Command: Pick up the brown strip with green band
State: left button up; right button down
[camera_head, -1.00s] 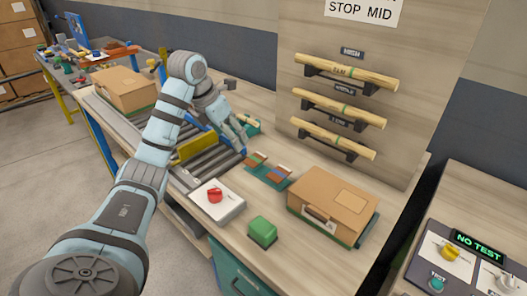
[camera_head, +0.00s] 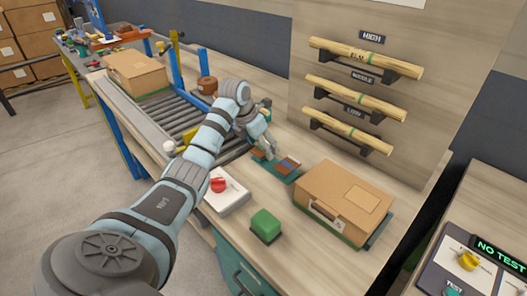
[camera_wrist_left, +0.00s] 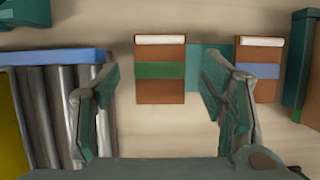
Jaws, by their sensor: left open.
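The brown strip with green band (camera_wrist_left: 160,91) lies flat in the left wrist view, with a white roll-like edge at its far end. My left gripper (camera_wrist_left: 160,112) is open and empty, its two fingers spread to either side of this strip's near part. In the head view the left gripper (camera_head: 267,152) is at the strips on the bench and partly hides the green-banded one. A second brown strip with a blue band (camera_wrist_left: 258,88) lies to the right, behind the right finger; it also shows in the head view (camera_head: 287,166). My right gripper is not in view.
A teal mat (camera_wrist_left: 207,52) lies under the strips. A roller conveyor (camera_head: 185,105) is to the left. A cardboard box (camera_head: 335,205), a green block (camera_head: 266,222) and a red knob panel (camera_head: 228,198) are close by. Wood rods sit on wall racks behind.

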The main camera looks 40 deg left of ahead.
pick_arm(q)
jog(key=shift+s, duration=0.1)
jog(key=c, duration=0.9)
pick_arm(e)
jog(key=shift+s, duration=0.1)
pick_arm(q)
jog(key=shift+r, duration=0.15)
